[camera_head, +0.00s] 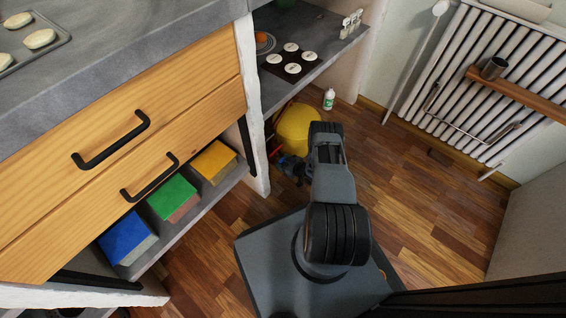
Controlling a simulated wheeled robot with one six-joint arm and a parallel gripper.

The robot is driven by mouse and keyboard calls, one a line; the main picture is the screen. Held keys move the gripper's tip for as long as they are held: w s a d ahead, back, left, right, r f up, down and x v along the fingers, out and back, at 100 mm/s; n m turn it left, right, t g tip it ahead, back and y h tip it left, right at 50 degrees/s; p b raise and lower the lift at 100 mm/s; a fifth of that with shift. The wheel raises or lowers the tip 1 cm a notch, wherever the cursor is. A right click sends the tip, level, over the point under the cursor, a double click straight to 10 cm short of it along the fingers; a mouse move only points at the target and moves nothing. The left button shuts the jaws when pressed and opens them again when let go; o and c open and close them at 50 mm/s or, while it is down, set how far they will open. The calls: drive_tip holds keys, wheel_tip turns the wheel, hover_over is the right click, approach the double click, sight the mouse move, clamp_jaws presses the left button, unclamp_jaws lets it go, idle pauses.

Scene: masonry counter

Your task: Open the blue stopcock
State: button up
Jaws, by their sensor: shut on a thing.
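My arm reaches down to the floor area beside the white pillar. My gripper (286,163) is at its far end, low beside a round yellow object. A small blue patch, which looks like the blue stopcock (279,159), shows right at the fingertips. The gripper is shut on it. The fingers and most of the stopcock are too small and dark to make out, so the handle's angle cannot be told. A small red part (275,152) shows just beside it.
The yellow object (298,128) stands under the counter, with a white and green bottle (329,98) behind it. The white pillar (252,110) and wooden drawers (130,120) are close on the left. A radiator (470,75) is at the right. The wooden floor (425,210) there is clear.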

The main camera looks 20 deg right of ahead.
drive_tip(key=shift+c, duration=1.4)
drive_tip(key=shift+n+h, duration=0.3)
drive_tip(key=shift+n, duration=0.3)
drive_tip(key=o, duration=0.9)
